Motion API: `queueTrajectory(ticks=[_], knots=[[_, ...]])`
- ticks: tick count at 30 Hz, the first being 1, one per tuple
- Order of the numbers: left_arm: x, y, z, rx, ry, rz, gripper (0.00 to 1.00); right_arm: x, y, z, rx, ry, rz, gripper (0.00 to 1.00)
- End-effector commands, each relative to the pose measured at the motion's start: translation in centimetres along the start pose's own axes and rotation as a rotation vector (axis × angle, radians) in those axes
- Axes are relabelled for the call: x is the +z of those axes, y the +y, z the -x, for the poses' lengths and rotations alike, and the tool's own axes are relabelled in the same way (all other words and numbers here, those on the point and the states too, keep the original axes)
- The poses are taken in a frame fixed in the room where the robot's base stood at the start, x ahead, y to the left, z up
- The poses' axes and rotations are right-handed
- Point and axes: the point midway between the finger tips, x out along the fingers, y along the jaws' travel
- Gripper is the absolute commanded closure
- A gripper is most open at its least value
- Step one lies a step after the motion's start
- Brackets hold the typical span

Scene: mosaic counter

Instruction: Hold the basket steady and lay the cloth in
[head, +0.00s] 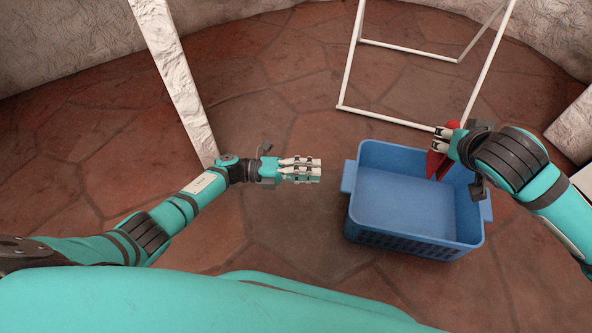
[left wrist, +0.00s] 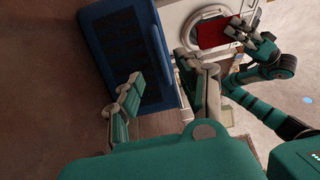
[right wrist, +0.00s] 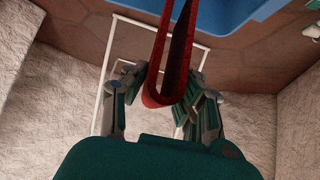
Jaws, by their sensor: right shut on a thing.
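The blue basket (head: 405,245) stands on the floor right of centre in the head view, upright, its inside bare where visible. It also shows in the left wrist view (left wrist: 100,12) and the right wrist view (right wrist: 235,12). The red cloth (head: 436,163) hangs folded from my right gripper (head: 440,140), over the basket's far right part. In the right wrist view the cloth (right wrist: 170,60) runs between the fingers, which are shut on it. My left gripper (head: 318,170) is open and empty, left of the basket's left handle and apart from it. Its spread fingers show in the left wrist view (left wrist: 165,90).
A white rod frame (head: 345,106) stands on the floor behind the basket. A pale rough post (head: 175,75) stands behind my left arm. A white machine with a round door (left wrist: 178,18) shows in the left wrist view. The stone floor left of the basket is clear.

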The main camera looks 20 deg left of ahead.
Motion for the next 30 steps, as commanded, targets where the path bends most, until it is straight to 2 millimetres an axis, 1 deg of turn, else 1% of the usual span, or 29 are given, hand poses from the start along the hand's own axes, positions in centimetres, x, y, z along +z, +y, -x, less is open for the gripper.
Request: queueTrajectory(ticks=[1,3,6,10,15,24,25,26,30], knots=[[0.0,-0.1,-1.2,-0.003,0.001,0.0,0.62,0.0,0.0,0.0,0.0,0.0,0.0,1.0],[0.0,-0.1,-2.5,-0.004,0.0,0.0,0.62,0.0,0.0,0.0,0.0,0.0,0.0,1.0],[0.0,-0.1,-4.3,-0.003,0.001,-0.001,0.62,0.0,0.0,0.0,0.0,0.001,0.0,1.0],[0.0,-0.1,-6.0,-0.002,-0.001,0.001,0.62,0.0,0.0,0.0,0.0,0.0,0.0,1.0],[0.1,-0.1,-7.2,0.0,0.0,0.0,0.62,0.0,0.0,0.0,0.0,0.0,0.0,1.0],[0.1,0.0,-7.4,0.0,-0.001,0.0,0.62,0.0,0.0,0.0,0.0,0.001,0.0,1.0],[0.1,0.0,-7.4,0.0,-0.001,0.0,0.63,0.0,0.0,0.0,0.0,0.001,0.0,1.0],[0.1,-0.1,-7.4,0.0,-0.001,0.0,0.67,0.0,0.0,0.0,0.0,0.001,0.0,1.0],[0.1,-0.1,-7.4,0.0,-0.001,0.0,0.85,0.0,0.0,0.0,0.0,0.0,0.0,1.0]])
